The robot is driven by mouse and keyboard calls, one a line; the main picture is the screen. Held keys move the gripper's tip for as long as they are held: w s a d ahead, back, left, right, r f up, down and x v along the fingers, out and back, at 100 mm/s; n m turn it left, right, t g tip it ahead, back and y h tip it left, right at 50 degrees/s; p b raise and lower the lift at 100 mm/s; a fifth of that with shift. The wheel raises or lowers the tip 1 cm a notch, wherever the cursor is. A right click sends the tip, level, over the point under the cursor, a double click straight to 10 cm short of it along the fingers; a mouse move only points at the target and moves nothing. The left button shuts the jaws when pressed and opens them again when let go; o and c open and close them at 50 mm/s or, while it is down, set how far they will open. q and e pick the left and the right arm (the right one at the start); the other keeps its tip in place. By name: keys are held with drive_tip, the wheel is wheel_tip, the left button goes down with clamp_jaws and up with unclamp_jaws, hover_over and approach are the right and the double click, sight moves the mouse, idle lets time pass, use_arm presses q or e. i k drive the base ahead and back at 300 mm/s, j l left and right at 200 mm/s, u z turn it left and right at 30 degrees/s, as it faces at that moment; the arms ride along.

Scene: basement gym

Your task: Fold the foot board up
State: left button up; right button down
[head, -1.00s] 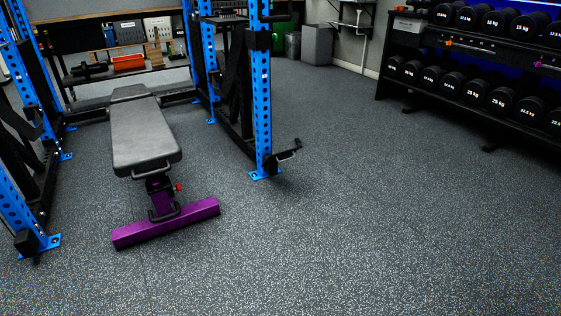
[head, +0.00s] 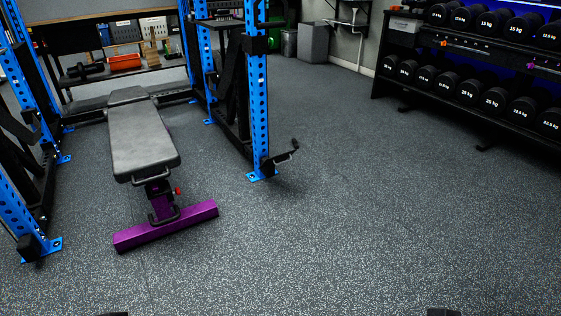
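A small black bracket (head: 281,156) juts out to the right, low on the front blue upright (head: 256,100) of the rack. It ends in a raised tip. I cannot tell for sure whether it is the foot board. A grey padded bench (head: 143,140) stands in the rack, with a purple foot bar (head: 166,226) on the floor at its near end. Two dark shapes at the bottom edge look like tips of my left gripper (head: 113,314) and my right gripper (head: 443,312). Both are far from the bracket and bench, and their fingers are mostly cut off.
A dumbbell rack (head: 473,106) runs along the right wall. Another blue upright with a black foot (head: 30,246) stands at the left. Shelves with a red box (head: 125,62) are at the back. The speckled floor in the middle and right is clear.

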sight(282, 157)
drive_tip(key=i+j, duration=0.3)
drive_tip(key=i, duration=0.25)
drive_tip(key=i+j+z, duration=0.15)
drive_tip(key=i, duration=0.4)
drive_tip(key=i+j, duration=0.45)
drive_tip(key=i+j+z, duration=0.1)
drive_tip(key=i+j, duration=0.25)
drive_tip(key=i, duration=0.3)
